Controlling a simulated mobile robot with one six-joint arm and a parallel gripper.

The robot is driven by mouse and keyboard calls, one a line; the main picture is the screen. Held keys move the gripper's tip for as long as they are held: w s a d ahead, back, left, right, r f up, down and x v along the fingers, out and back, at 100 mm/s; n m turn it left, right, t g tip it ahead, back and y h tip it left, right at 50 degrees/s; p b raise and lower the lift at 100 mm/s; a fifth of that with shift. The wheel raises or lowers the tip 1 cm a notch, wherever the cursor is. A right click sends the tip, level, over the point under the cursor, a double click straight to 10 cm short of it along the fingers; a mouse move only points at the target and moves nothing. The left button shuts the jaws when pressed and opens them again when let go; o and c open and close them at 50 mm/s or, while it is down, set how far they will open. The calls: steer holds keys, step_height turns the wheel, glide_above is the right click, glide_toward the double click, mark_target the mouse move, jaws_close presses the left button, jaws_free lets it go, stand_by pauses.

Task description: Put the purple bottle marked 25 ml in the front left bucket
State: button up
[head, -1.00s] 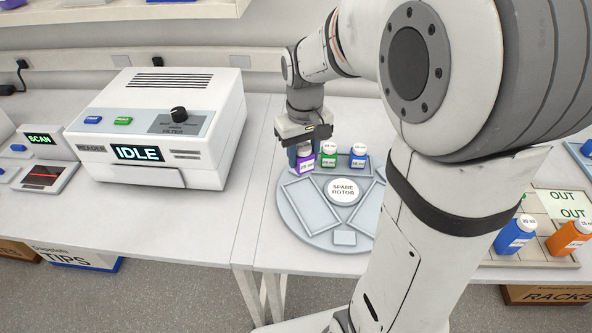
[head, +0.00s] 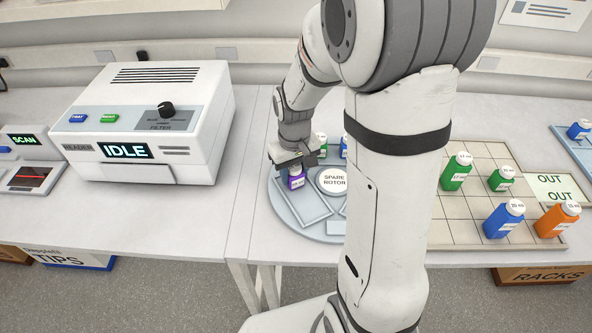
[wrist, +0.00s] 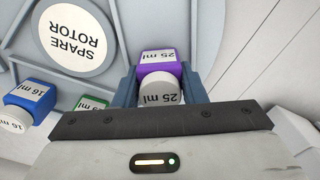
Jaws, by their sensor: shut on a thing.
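My gripper (head: 295,164) is shut on the purple bottle (head: 296,182), which has a white cap and a 25 ml label. In the wrist view the purple bottle (wrist: 158,56) sits between the two blue fingers, with its cap and label clear. The bottle is over the left part of the pale blue round rotor, left of the "SPARE ROTOR" hub (head: 334,181). The empty front left bucket (head: 304,208) lies just in front of it. I cannot tell how high the bottle hangs.
A gridded rack (head: 455,232) with green, blue and orange bottles is on the right. The reader (head: 150,120) stands left of the rotor.

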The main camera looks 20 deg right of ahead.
mark_target(295, 168)
steer(key=shift+f, duration=0.2)
steer(key=o, duration=1)
step_height(295, 168, up, 12)
steer(key=shift+r, duration=0.1)
steer(key=s+t, duration=0.1)
steer(key=s, duration=0.3)
steer(key=s+r+m+t, duration=0.1)
steer(key=s, duration=0.4)
steer(key=s+m+t, duration=0.1)
steer(key=s, duration=0.4)
steer(key=shift+s+d+r, duration=0.1)
steer(key=shift+d+r, duration=0.25)
steer(key=shift+r, duration=0.05)
